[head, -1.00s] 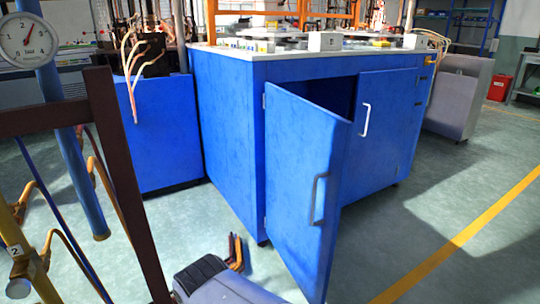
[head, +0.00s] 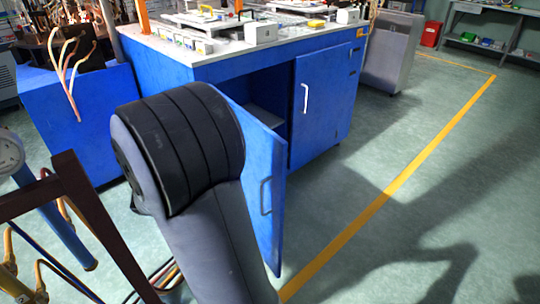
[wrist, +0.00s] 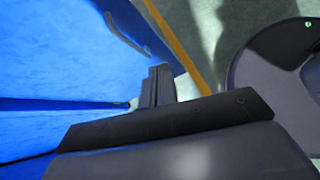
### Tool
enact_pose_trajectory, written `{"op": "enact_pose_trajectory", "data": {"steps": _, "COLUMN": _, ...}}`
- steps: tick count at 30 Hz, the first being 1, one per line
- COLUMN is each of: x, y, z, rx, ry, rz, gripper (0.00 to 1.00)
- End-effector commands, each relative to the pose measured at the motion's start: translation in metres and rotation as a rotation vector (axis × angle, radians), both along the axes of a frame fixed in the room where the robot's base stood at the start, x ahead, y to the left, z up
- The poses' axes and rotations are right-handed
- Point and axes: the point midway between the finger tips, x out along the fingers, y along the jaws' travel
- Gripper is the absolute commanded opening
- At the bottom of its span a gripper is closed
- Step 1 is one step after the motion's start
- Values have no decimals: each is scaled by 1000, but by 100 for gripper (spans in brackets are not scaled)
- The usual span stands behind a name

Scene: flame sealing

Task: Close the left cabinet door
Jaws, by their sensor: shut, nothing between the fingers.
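The left cabinet door (head: 268,152) is a blue panel with a dark bar handle (head: 265,196). It stands open in the head view, swung out toward me, and my arm covers its left part. In the wrist view the blue door (wrist: 75,50) fills the upper left, with its handle (wrist: 126,36) near the top. My gripper (wrist: 158,84) is shut and empty, its tips close to the door's face below the handle. I cannot tell whether they touch it. The head view hides the gripper behind my arm. The blue cabinet (head: 215,75) shows a dark opening behind the door.
The right cabinet door (head: 322,105), with a white handle, is closed. A dark frame with hoses (head: 70,190) and a gauge (head: 10,150) stand close at the left. Small boxes and equipment sit on the white worktop (head: 165,48). The floor to the right is clear.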

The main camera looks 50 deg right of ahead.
Motion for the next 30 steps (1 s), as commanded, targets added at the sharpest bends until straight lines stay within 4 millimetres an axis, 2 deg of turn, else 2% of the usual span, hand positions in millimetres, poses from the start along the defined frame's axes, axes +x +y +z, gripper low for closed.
{"op": "enact_pose_trajectory", "data": {"steps": 1, "x": 3, "y": -10, "z": 22, "rx": -25, "ry": 55, "rz": 24, "gripper": 0}}
{"op": "enact_pose_trajectory", "data": {"steps": 3, "x": 7, "y": -22, "z": 34, "rx": -58, "ry": 122, "rz": 62, "gripper": 0}}
{"op": "enact_pose_trajectory", "data": {"steps": 6, "x": 12, "y": -34, "z": 45, "rx": -93, "ry": 193, "rz": 101, "gripper": 0}}
{"op": "enact_pose_trajectory", "data": {"steps": 10, "x": 15, "y": -43, "z": 51, "rx": -117, "ry": 244, "rz": 126, "gripper": 0}}
{"op": "enact_pose_trajectory", "data": {"steps": 17, "x": 11, "y": -60, "z": 39, "rx": -122, "ry": 257, "rz": 131, "gripper": 0}}
{"op": "enact_pose_trajectory", "data": {"steps": 27, "x": -9, "y": -118, "z": 3, "rx": -120, "ry": 256, "rz": 128, "gripper": 0}}
{"op": "enact_pose_trajectory", "data": {"steps": 30, "x": -14, "y": -134, "z": -2, "rx": -121, "ry": 253, "rz": 128, "gripper": 0}}
